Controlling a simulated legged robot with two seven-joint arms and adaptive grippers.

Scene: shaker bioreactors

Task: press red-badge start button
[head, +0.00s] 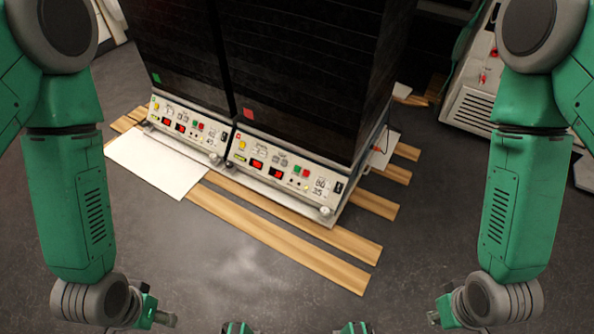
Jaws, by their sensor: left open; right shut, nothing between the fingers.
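Two dark shaker bioreactors stand side by side. The right one has a red badge (249,113) low on its front; the left one has a green badge (156,78). The red-badge unit's pale control panel (268,179) carries a green button (297,170) beside a red button (305,173), with red displays and a yellow knob to the left. My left gripper (168,319) is open, low at the bottom left, well apart from the panels. My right gripper (433,317) is shut and empty at the bottom right, also well apart from the red-badge panel.
The units rest on a base above wooden slats (290,250). A white sheet (158,163) lies at the left, in front of the green-badge panel (180,121). Pale equipment (474,100) stands at the back right. Grey floor (215,260) is clear in front.

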